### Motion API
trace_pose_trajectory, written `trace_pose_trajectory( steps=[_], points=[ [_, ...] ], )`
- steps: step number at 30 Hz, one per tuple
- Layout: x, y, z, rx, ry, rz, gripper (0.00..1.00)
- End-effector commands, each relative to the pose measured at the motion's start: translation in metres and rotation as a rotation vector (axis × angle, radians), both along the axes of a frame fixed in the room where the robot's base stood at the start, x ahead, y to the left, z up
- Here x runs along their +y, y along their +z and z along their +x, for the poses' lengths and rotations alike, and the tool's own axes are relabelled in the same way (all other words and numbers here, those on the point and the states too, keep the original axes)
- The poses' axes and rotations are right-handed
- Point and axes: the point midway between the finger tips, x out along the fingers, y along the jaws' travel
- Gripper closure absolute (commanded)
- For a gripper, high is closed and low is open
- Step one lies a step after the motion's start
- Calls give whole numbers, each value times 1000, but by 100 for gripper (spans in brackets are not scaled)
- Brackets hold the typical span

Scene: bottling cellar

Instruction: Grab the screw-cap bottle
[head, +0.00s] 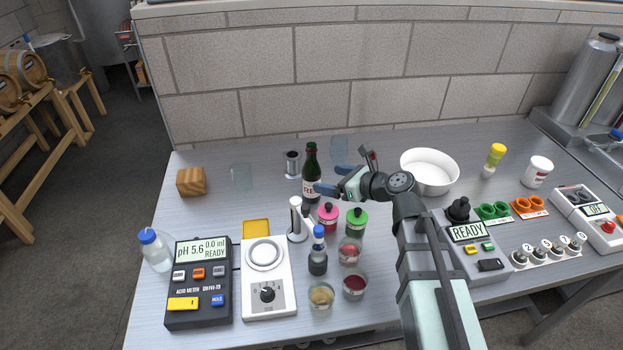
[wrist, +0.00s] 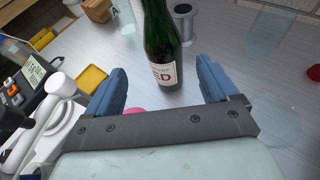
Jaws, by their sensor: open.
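A dark green glass bottle (head: 311,163) with a pale label stands upright near the middle of the table. In the wrist view the bottle (wrist: 160,33) shows its label, and its top is cut off by the frame's upper edge. My gripper (head: 333,179) is just right of the bottle in the head view, with its blue fingers spread. In the wrist view the gripper (wrist: 162,72) is open, with the bottle centred between the finger lines. I see no finger touching it. Whether the bottle is fully between the fingertips is hard to tell.
A metal cylinder (head: 292,164) is just left of the green bottle. A blue-capped clear bottle (head: 154,250) stands far left. A white bowl (head: 429,172) is to the right; a wooden block (head: 191,182) is at left.

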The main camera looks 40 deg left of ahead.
Motion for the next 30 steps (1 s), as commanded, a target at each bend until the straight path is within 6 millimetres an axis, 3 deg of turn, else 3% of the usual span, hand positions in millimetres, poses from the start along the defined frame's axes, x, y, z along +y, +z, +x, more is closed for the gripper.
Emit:
trace_pose_trajectory(
  steps=[6, 17, 30],
  points=[
    [33, -13, 4, 0, 1, -1, 13],
    [50, -19, 6, -1, -1, -1, 13],
    [94, -33, 13, 0, -1, -2, 13]
  ],
)
